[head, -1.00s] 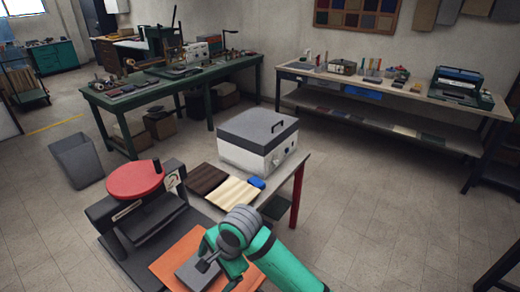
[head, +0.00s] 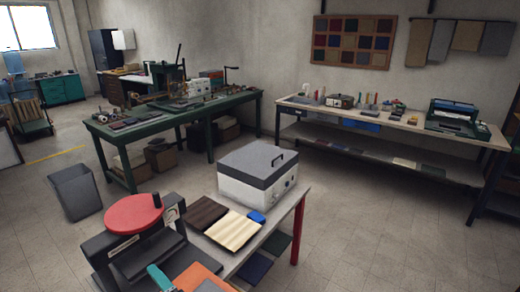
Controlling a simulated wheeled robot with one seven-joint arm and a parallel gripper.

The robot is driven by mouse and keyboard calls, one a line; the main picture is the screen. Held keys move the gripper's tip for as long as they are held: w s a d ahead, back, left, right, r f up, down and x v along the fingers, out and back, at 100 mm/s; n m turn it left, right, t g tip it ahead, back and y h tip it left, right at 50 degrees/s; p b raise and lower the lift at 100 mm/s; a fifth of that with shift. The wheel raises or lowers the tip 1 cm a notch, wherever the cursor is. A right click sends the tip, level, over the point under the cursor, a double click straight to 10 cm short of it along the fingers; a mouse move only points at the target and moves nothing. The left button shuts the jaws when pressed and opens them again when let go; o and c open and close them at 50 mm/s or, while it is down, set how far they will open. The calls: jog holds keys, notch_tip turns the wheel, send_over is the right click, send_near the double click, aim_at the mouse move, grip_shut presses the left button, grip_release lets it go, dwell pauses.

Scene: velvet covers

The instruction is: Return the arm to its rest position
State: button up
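My gripper is not in view, and most of my arm is out of the picture. A small teal piece (head: 158,278) shows at the bottom edge; I cannot tell what it belongs to. An orange sheet (head: 187,280) lies on the near bench with a grey piece (head: 210,286) on it, both cut off by the bottom edge. The press with a round red top (head: 134,211) stands just left of the sheet.
A grey bin (head: 76,193) stands left. The floor at right is clear.

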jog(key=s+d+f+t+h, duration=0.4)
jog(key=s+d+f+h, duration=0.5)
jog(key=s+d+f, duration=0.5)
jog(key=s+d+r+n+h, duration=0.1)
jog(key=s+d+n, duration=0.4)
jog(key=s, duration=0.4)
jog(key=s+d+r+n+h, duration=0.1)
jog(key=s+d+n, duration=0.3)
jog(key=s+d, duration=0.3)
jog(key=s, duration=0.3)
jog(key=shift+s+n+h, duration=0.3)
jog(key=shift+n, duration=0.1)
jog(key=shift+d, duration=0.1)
